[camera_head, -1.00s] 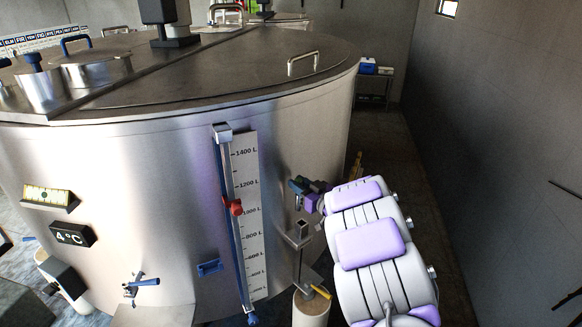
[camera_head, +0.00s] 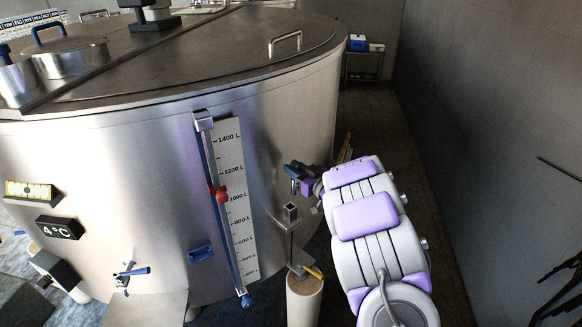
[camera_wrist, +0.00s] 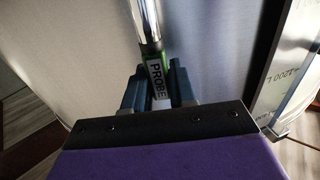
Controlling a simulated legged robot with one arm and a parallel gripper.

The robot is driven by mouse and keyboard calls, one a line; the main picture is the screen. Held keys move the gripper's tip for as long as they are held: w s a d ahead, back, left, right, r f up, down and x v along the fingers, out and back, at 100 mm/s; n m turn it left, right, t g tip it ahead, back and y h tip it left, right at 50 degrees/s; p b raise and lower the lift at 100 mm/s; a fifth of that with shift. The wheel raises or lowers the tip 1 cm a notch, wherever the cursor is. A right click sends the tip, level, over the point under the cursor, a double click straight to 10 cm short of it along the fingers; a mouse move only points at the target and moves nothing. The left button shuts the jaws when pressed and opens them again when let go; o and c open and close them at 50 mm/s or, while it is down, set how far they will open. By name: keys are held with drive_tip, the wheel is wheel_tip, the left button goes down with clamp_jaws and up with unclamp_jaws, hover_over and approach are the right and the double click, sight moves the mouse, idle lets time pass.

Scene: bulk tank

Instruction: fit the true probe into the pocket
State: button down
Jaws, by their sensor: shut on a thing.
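My gripper (camera_head: 294,172) is beside the right side of the steel tank (camera_head: 140,165), at the end of my white and purple arm. In the wrist view, my gripper (camera_wrist: 152,78) has its blue fingers closed around a shiny metal probe (camera_wrist: 146,22). The probe carries a white label reading PROBE and a strip of green near it. Its shaft runs up out of the top of the wrist view, in front of a pale, curved metal surface. The probe cannot be made out in the head view. I cannot identify the pocket in either view.
A litre scale (camera_head: 232,195) with a red slider (camera_head: 221,195) runs down the tank wall, left of my gripper. A grey wall (camera_head: 490,130) bounds the right; dark floor lies between.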

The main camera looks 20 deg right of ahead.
sight(292, 180)
drive_tip(key=shift+f, duration=0.6)
drive_tip(key=shift+a+f, duration=0.2)
drive_tip(key=shift+f, duration=0.1)
drive_tip(key=shift+f+b, duration=0.7)
drive_tip(key=shift+f, duration=0.5)
drive_tip(key=shift+a+p, duration=0.3)
drive_tip(key=shift+p, duration=0.05)
drive_tip(key=shift+a+r, duration=0.1)
drive_tip(key=shift+a, duration=0.55)
drive_tip(key=shift+d, duration=0.1)
